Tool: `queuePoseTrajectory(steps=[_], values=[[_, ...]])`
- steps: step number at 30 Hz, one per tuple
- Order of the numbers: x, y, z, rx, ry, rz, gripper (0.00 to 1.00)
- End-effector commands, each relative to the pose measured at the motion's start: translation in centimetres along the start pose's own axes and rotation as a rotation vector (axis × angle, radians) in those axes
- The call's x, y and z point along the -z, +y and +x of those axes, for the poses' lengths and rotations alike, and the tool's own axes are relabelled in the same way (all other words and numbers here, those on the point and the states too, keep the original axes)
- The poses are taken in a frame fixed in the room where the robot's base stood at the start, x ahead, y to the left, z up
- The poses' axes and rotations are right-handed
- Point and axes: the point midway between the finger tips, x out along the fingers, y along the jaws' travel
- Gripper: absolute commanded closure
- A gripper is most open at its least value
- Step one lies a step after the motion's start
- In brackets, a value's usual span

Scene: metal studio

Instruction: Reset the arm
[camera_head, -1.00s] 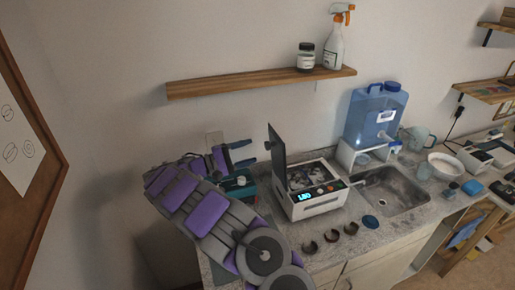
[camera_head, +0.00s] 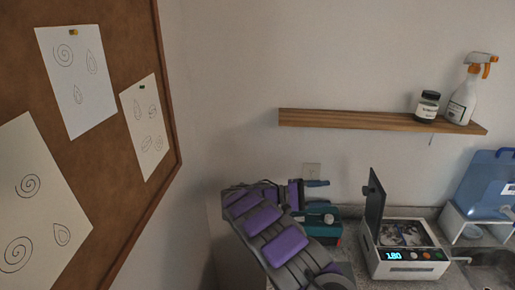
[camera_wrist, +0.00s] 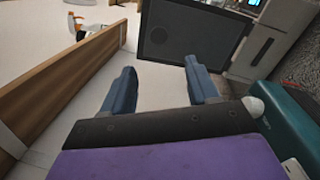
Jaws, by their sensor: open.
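My gripper (camera_wrist: 160,70) is open in the wrist view, with its two blue fingers apart and nothing between them. In the head view my purple and grey arm reaches up from the bottom, and my gripper (camera_head: 318,194) is near the wall, above a teal device (camera_head: 324,228). The arm covers part of that device. The raised dark lid of a white machine (camera_head: 410,268) stands to the right of my gripper, apart from it. The lid (camera_wrist: 195,38) is beyond the fingers in the wrist view.
A wooden shelf (camera_head: 350,119) holds a jar (camera_head: 427,106) and a spray bottle (camera_head: 463,100). A blue water container (camera_head: 485,185) stands at the right. A corkboard (camera_head: 110,20) with drawings is at the left. The wall between corkboard and arm is bare.

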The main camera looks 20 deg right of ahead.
Motion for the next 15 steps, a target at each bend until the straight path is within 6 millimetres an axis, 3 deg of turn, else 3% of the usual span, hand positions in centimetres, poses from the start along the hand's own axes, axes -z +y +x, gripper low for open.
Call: queuePoseTrajectory(steps=[7,15], values=[[-1.5,1.0,1.0,0.023,-0.014,-0.007,0.40],[-7.9,3.0,4.5,0.166,-0.049,-0.035,0.40]])
